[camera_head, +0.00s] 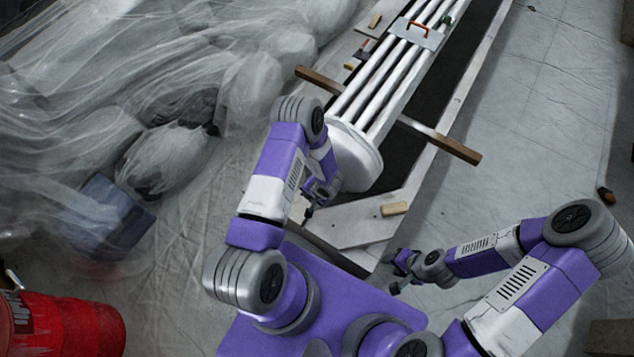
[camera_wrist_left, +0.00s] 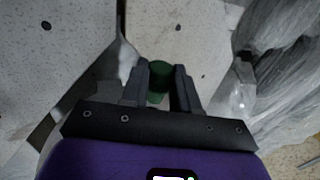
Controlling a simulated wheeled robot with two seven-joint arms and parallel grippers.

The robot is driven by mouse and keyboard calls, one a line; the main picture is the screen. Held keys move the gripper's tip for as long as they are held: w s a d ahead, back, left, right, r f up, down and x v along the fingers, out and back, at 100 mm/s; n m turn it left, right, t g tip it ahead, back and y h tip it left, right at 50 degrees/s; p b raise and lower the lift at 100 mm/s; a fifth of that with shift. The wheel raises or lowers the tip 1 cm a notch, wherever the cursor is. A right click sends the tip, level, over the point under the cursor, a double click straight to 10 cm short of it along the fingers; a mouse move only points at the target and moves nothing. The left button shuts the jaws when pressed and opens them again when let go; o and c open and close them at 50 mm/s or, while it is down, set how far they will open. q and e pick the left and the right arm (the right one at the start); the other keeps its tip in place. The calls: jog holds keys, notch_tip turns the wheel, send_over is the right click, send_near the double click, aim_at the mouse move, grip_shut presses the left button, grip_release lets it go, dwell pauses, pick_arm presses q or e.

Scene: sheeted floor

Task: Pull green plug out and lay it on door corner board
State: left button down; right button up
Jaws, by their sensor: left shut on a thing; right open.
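A green plug (camera_wrist_left: 159,76) shows in the left wrist view between the two dark fingers of my left gripper (camera_wrist_left: 160,84), which is shut on it. I cannot tell whether the plug is seated in anything. In the head view my left gripper (camera_head: 312,203) is at the near left end of the frame, and the plug is hidden there. The pale corner board (camera_head: 365,228) lies at the near end of the frame, right of my left gripper. Pale board surfaces with dark screw heads also show in the left wrist view (camera_wrist_left: 65,50). My right gripper (camera_head: 398,276) is open and empty, right of the frame's near corner.
A small wooden block (camera_head: 394,209) lies on the corner board. White tubes (camera_head: 385,80) with a rounded white end run up the frame, over a wooden crossbar (camera_head: 440,138). Plastic-sheeted bundles (camera_head: 160,110) fill the left. A red bucket (camera_head: 65,320) is at lower left. The right floor is mostly clear.

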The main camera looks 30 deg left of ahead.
dwell(0.3)
pick_arm(q)
jog(key=shift+s+a+p, duration=0.15)
jog(key=shift+s+p, duration=0.3)
jog(key=shift+s, duration=1.6)
jog(key=w+r, duration=0.1)
jog(key=r, duration=0.1)
jog(key=w+r+p, duration=0.1)
jog(key=w+r, duration=0.1)
jog(key=r, duration=0.1)
jog(key=w+d+r, duration=0.1)
jog(key=r, duration=0.2)
jog(key=shift+w+p, duration=0.35)
jog(key=shift+p, duration=0.05)
jog(key=w+a+r+p+v, duration=0.1)
jog(key=a+p+v, duration=0.1)
jog(key=v, duration=1.2)
jog(key=w+a+p+v, duration=0.1)
jog(key=a+p+v, duration=0.1)
jog(key=v, duration=1.2)
jog(key=shift+w+r+n+p, duration=0.25)
jog(key=shift+r+n+p, duration=0.15)
jog(key=shift+r, duration=0.3)
jog(key=shift+s+d, duration=0.1)
jog(key=shift+d, duration=0.05)
